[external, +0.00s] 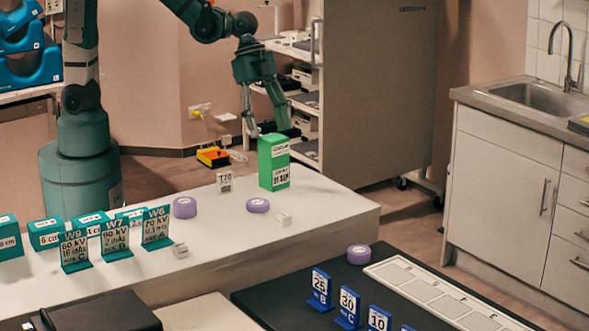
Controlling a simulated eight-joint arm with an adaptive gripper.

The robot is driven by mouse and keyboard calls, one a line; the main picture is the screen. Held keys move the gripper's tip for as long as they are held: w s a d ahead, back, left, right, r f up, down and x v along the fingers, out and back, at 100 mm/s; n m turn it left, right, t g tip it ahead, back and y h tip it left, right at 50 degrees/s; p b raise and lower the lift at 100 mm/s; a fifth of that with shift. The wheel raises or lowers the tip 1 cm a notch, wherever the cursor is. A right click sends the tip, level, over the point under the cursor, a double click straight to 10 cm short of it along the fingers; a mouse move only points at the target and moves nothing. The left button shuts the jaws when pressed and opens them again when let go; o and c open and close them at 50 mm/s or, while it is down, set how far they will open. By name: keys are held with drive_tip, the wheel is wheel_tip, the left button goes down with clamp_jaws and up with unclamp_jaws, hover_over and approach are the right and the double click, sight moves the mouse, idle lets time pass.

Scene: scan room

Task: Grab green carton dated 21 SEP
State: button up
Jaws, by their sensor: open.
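A green carton (274,165) stands upright near the back right corner of the white counter. It has white labels on its front; the print is too small for me to read a date. My gripper (268,131) hangs pointing down just above or behind the carton's top. Its two fingers are spread apart, with nothing between them that I can see. One fingertip is left of the carton's top edge and the other is near its upper right. Whether either finger touches the carton, I cannot tell.
A small T20 sign (224,183) stands left of the carton. Purple rolls (258,205) and small white blocks (284,219) lie in front. Teal W signs (157,227) and teal boxes (46,234) fill the left. Blue number stands (321,288) and a compartment tray (440,297) occupy the black surface.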

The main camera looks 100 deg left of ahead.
sight(272, 137)
drive_tip(key=shift+f, duration=0.2)
idle(0.3)
drive_tip(key=shift+b+x, duration=0.35)
drive_tip(key=shift+x, duration=2.15)
drive_tip(key=shift+a, duration=0.15)
drive_tip(key=c, duration=1.4)
drive_tip(key=shift+r, duration=0.15)
drive_tip(key=shift+r+p, duration=0.55)
drive_tip(key=shift+r, duration=4.3)
